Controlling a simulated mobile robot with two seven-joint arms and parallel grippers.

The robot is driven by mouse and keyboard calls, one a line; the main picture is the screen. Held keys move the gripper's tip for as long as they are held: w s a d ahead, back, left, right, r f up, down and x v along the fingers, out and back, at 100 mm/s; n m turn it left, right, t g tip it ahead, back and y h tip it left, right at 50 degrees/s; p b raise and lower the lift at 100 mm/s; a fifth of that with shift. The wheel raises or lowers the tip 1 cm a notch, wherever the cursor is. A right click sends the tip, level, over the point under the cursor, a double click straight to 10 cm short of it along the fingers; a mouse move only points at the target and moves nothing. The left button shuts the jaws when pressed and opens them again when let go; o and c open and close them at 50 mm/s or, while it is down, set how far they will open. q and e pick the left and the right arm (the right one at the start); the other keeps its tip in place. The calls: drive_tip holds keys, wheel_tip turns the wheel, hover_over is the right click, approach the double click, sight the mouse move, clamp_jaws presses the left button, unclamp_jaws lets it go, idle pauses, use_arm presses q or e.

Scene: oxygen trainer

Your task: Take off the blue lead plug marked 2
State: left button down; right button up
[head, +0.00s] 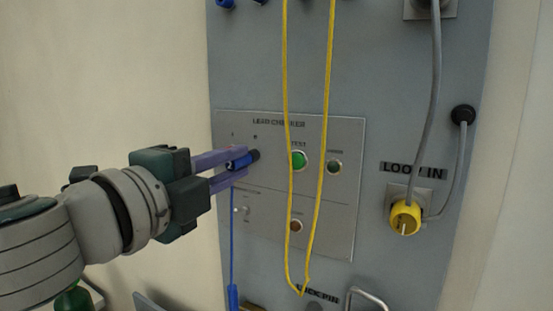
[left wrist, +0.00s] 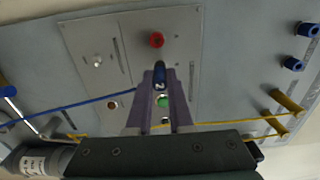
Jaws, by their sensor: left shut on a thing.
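The blue lead plug marked 2 (head: 239,162) is between the purple fingers of my left gripper (head: 243,166), in front of the lead checker panel (head: 347,215). The left wrist view shows its mark on the dark blue body (left wrist: 160,76) between the fingertips (left wrist: 160,88). My left gripper is shut on it. A dark round end shows beyond the plug; I cannot tell whether the plug is still seated in a socket. Its blue lead (head: 232,240) hangs down to another blue plug (head: 233,296). A red socket (left wrist: 156,40) shows beside the held plug. My right gripper is out of view.
A yellow cord (head: 325,120) hangs in a long loop across the panel, right of my gripper, near the green button (head: 299,160). A yellow plug (head: 404,217) with a grey cable sits at the right. Blue posts (left wrist: 308,29) stand above the panel.

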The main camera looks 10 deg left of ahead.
sight(230, 166)
use_arm(q)
drive_tip(key=shift+v, duration=2.55)
